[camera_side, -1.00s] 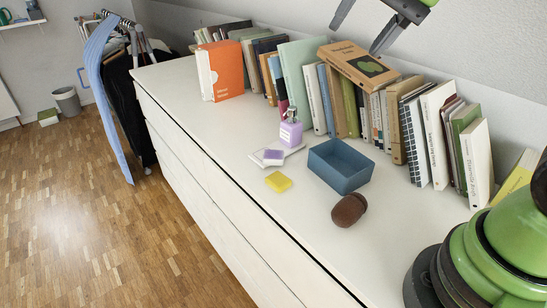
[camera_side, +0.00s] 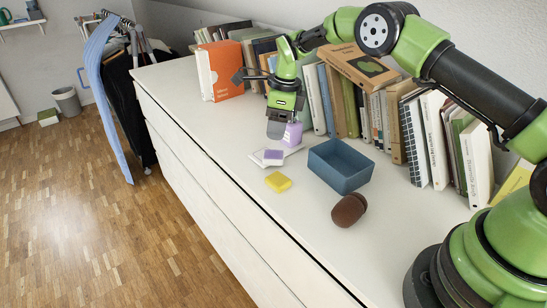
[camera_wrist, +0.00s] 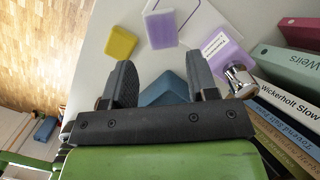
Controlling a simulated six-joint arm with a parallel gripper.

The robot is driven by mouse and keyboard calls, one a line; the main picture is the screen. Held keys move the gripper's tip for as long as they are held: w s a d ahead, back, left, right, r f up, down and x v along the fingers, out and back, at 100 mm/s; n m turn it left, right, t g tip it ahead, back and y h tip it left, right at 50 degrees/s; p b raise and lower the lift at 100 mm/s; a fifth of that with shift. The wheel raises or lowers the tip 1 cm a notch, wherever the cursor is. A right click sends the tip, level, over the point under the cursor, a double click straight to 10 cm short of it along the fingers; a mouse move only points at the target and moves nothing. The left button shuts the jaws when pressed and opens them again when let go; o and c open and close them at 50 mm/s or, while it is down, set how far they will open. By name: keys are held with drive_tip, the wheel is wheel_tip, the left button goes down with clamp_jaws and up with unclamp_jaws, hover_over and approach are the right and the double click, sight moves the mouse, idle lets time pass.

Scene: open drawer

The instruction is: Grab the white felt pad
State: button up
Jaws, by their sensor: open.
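A flat white pad (camera_side: 262,161) lies on the white dresser top, partly under a small purple block (camera_side: 273,155). In the wrist view the flat white piece (camera_wrist: 200,18) shows beside the purple block (camera_wrist: 161,28); I cannot tell from its surface whether it is felt. My gripper (camera_side: 276,130) points down above the dresser, behind the pad in the side view and close to a purple bottle. In the wrist view my gripper (camera_wrist: 163,80) has its fingers apart with nothing held. The pad and block lie beyond the fingertips there.
A yellow block (camera_side: 278,181), a blue open box (camera_side: 341,166) and a brown rounded object (camera_side: 349,210) are nearby. Books (camera_side: 340,100) line the wall. The front dresser top is clear.

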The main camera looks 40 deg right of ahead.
sight(274, 154)
drive_tip(key=f, duration=0.8)
drive_tip(key=shift+w+a+f, duration=0.1)
drive_tip(key=shift+w+a, duration=0.1)
drive_tip(key=shift+w, duration=0.05)
drive_tip(key=c, duration=0.6)
